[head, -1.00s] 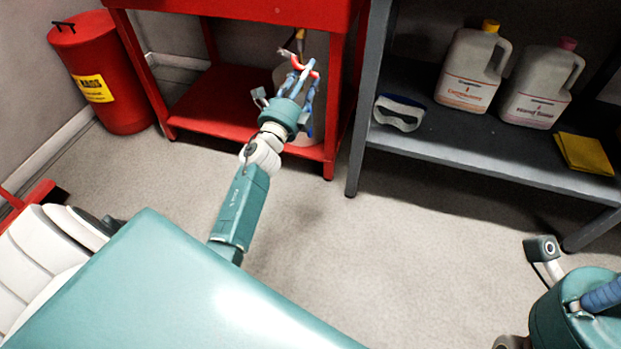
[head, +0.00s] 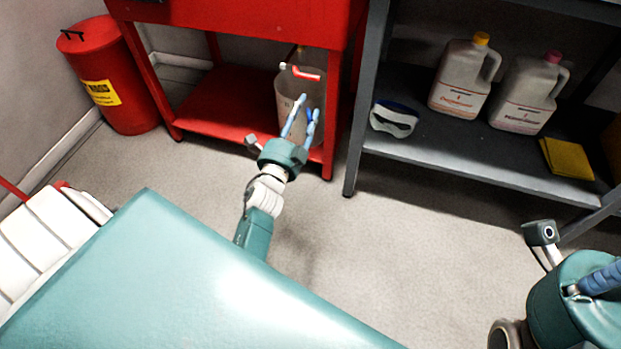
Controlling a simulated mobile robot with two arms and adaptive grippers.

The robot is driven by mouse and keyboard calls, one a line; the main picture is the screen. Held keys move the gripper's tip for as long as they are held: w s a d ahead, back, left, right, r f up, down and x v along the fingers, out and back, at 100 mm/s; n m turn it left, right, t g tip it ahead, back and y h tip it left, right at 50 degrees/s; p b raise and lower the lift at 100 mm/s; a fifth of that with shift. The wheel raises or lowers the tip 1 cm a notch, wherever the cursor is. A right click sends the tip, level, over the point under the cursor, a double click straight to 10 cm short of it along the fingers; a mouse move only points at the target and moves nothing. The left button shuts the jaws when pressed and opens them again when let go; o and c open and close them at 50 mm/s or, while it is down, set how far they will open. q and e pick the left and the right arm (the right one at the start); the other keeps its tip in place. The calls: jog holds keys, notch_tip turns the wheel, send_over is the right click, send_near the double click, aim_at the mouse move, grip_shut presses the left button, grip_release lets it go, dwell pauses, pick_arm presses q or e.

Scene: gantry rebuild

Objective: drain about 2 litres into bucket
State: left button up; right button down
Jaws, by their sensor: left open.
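A pale translucent bucket (head: 286,100) stands on the lower shelf of the red cabinet, partly hidden behind my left gripper. A red handle (head: 305,74) shows just above the bucket's mouth, below a brassy fitting (head: 293,54). I cannot tell how much liquid is in the bucket. My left gripper (head: 303,110) is open and empty, its blue fingers in front of the bucket and below the red handle, apart from the handle. Of my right gripper (head: 601,280) only a blue finger part shows at the right edge; its tips are cut off.
A red waste bin (head: 112,80) stands at the left wall. A grey shelf (head: 445,150) on the right holds goggles (head: 394,118), an orange-capped jug (head: 462,80), a pink-capped jug (head: 527,95) and a yellow cloth (head: 566,158). The floor (head: 400,240) before them is clear.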

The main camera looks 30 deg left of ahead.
pick_arm(q)
jog(key=s+d+f+n+g+h+p, duration=0.1)
jog(key=s+d+f+n+g+p, duration=0.2)
jog(key=s+p, duration=0.4)
jog(key=s+d+f+n+g+h+p, duration=0.2)
jog(key=s+d+f+g+p, duration=0.3)
jog(key=p, duration=1.3)
jog(key=s+d+f+n, duration=0.1)
jog(key=d, duration=0.2)
jog(key=shift+s+n, duration=0.3)
jog(key=shift+s, duration=0.1)
